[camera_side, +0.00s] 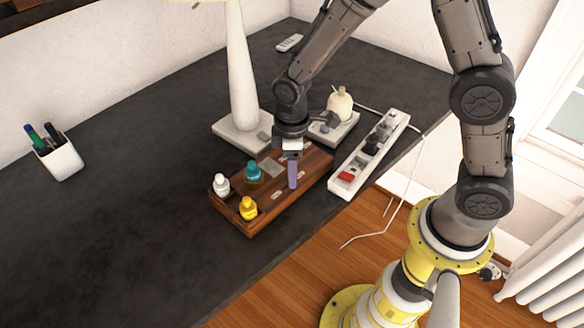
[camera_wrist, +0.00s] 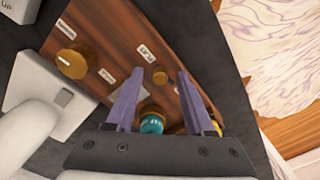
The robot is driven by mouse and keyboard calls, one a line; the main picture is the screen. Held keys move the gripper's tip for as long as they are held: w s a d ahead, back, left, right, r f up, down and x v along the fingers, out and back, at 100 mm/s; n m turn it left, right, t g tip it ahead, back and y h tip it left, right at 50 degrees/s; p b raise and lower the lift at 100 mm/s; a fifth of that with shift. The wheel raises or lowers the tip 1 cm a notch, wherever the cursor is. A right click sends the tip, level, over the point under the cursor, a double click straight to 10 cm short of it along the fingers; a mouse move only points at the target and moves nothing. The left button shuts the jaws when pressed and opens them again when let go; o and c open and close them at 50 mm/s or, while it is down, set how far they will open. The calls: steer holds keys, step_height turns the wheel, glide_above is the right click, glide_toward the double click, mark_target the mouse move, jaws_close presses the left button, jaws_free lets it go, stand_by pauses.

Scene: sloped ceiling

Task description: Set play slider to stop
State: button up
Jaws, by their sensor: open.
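A wooden box (camera_side: 285,205) stands on the dark desk. Its top also shows in the wrist view (camera_wrist: 110,40), with small white labels. A small round brown knob (camera_wrist: 160,75) sits on it beside a white label (camera_wrist: 145,52) too small to read surely; I cannot tell for certain whether it is the play slider or where it is set. A larger gold knob (camera_wrist: 72,64) is farther left. My gripper (camera_side: 292,183) is over the box. In the wrist view its purple fingers (camera_wrist: 160,73) are apart, with the small knob appearing between their tips. Contact cannot be told.
White (camera_side: 221,186), teal (camera_side: 253,172) and yellow (camera_side: 248,209) bottle-like pieces stand at the box's left end. A lamp base (camera_side: 240,135) is behind it, a power strip (camera_side: 370,150) to the right. The desk's left side is clear up to a pen cup (camera_side: 62,160).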

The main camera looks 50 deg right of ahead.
jaws_close()
stand_by(1.4)
